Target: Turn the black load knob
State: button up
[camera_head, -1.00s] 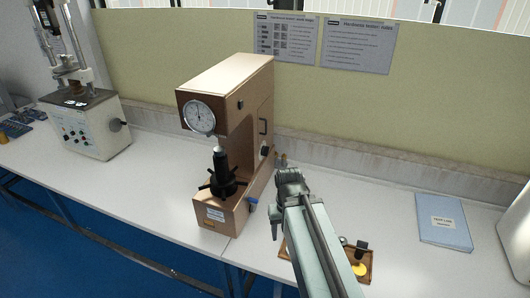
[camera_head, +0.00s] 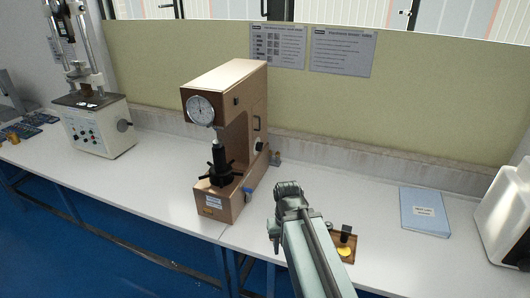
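The brown hardness tester (camera_head: 222,100) stands on the white bench left of centre, with a round dial on its front. A small black knob (camera_head: 259,146) sits on its right side, below a dark handle; I take it to be the load knob. A black spindle with a spoked handwheel (camera_head: 221,175) stands on its base. My gripper (camera_head: 274,243) hangs at the end of my green-grey arm, in front of and right of the tester, apart from the knob. It is small and seen from behind, so its opening is unclear.
A wooden tray (camera_head: 345,240) with a yellow piece lies right of my arm, partly hidden. A blue folder (camera_head: 425,212) and a white machine (camera_head: 507,220) are farther right. Another tester (camera_head: 97,128) stands at left. Bare bench lies between the tray and folder.

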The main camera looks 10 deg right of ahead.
aim_at(259, 147)
jog(key=u, duration=0.9)
jog(key=i, duration=0.65)
jog(key=z, duration=0.05)
